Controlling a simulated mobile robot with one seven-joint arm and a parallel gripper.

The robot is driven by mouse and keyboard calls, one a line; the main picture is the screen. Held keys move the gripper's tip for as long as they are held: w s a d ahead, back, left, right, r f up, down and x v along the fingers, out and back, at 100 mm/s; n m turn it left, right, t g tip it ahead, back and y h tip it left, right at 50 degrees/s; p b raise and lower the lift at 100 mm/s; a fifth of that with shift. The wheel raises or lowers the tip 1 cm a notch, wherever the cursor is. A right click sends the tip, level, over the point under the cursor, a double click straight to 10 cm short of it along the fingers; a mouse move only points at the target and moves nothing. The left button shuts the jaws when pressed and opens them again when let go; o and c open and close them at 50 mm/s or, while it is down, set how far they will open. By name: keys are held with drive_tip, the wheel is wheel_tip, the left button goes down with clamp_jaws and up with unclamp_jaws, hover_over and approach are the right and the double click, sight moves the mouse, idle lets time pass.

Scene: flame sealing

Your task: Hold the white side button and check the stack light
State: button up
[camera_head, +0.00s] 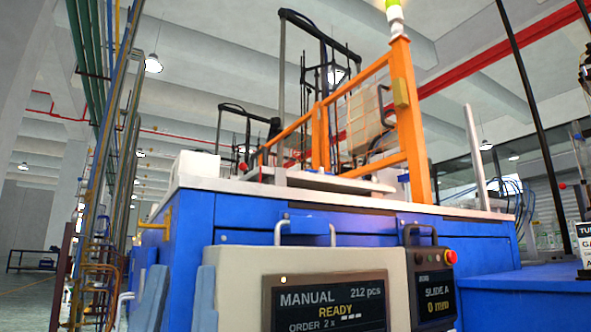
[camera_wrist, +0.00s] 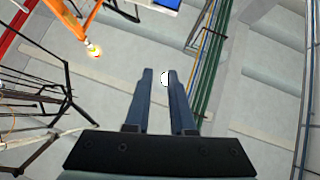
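The stack light (camera_head: 395,14) tops an orange post in the head view. Its visible segments are yellow-green and white; its top is cut off. In the wrist view my gripper (camera_wrist: 159,73) is open, with nothing held between the fingers. I cannot make out the white side button for certain; the panel's left side is partly hidden.
The panel display (camera_head: 327,304) reads MANUAL, READY and 212 pcs. A red button (camera_head: 450,257) sits on the dark box at its right. A metal handle (camera_head: 305,228) stands above the panel. The blue machine (camera_head: 190,230) with an orange guard frame (camera_head: 412,125) is behind.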

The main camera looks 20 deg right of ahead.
clamp_jaws()
idle(1.4)
